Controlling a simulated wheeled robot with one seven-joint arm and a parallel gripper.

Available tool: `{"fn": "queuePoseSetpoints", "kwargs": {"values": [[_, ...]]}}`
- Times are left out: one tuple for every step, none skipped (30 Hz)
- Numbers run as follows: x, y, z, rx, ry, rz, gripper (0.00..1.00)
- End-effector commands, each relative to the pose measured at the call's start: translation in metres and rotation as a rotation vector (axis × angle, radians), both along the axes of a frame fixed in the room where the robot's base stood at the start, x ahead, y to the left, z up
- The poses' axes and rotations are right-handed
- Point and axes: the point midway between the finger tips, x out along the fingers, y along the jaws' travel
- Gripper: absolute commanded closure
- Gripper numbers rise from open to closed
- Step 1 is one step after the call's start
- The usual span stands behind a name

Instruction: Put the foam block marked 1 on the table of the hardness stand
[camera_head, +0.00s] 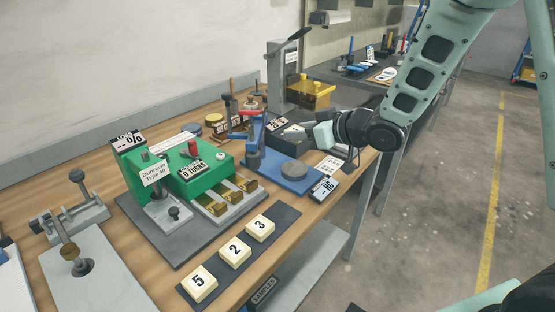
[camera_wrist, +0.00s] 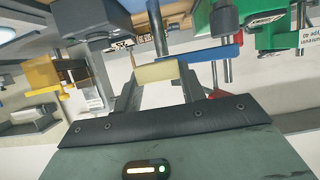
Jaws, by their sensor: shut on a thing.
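My gripper (camera_head: 290,138) reaches in from the right in the head view, above the far side of the hardness stand. In the wrist view my gripper (camera_wrist: 156,80) is shut on a cream foam block (camera_wrist: 155,72), held between the two grey fingers. Its number does not show, and I cannot make the block out in the head view. Part of the blue stand shows behind the block in the wrist view (camera_wrist: 212,55).
Foam blocks 5 (camera_head: 198,283), 2 (camera_head: 235,251) and 3 (camera_head: 261,227) lie on a dark strip (camera_head: 285,213) along the front edge. A green machine (camera_head: 185,168) stands left of the stand. A yellow box (camera_head: 311,93) and a grey tower (camera_head: 284,75) stand behind my gripper.

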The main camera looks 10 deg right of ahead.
Motion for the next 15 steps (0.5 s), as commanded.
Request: {"fn": "queuePoseSetpoints", "kwargs": {"values": [[-0.001, -0.001, -0.013, -0.001, 0.008, -0.002, 0.81], [-0.001, -0.001, -0.019, -0.001, 0.008, -0.002, 0.81], [-0.001, 0.000, -0.026, -0.002, 0.008, 0.000, 0.81], [-0.001, -0.001, -0.031, -0.001, 0.007, 0.000, 0.81], [0.000, 0.000, -0.036, 0.000, 0.006, -0.002, 0.81], [-0.001, 0.000, -0.041, -0.001, 0.005, -0.001, 0.81], [-0.001, 0.000, -0.044, -0.002, 0.005, 0.000, 0.81], [0.000, 0.000, -0.045, -0.001, 0.003, 0.001, 0.81], [0.000, 0.000, -0.048, -0.001, 0.003, 0.001, 0.81], [0.000, 0.000, -0.051, -0.001, 0.003, 0.001, 0.81], [0.000, 0.000, -0.054, -0.001, 0.005, 0.000, 0.81], [-0.001, 0.000, -0.059, -0.001, 0.005, 0.000, 0.81], [-0.001, 0.000, -0.064, -0.001, 0.005, 0.000, 0.81], [-0.001, 0.000, -0.069, -0.002, 0.006, 0.000, 0.81], [-0.001, 0.000, -0.075, -0.001, 0.005, 0.000, 0.81]]}}
